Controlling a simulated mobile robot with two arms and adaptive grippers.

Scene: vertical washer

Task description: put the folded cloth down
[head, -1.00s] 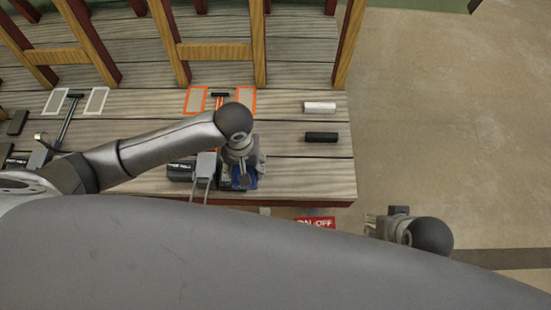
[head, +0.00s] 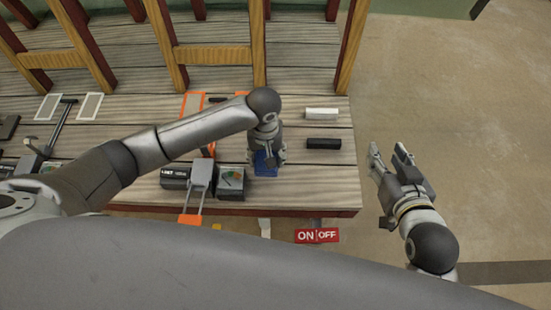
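The folded cloth (head: 265,166) shows as a small blue piece below my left gripper (head: 266,158), over the wooden table (head: 305,180) near its front edge. My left gripper points down from above and its fingers appear closed on the cloth. Part of the cloth is hidden by the gripper. I cannot tell whether the cloth touches the boards. My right gripper (head: 389,153) is off the table's right side, over the floor, with its fingers apart and empty.
A black device (head: 175,177) and a grey box (head: 232,182) stand left of the cloth. A white bar (head: 321,113) and a black bar (head: 323,144) lie to its right. Wooden frames (head: 213,55) stand behind. A red ON/OFF sign (head: 317,236) is below the front edge.

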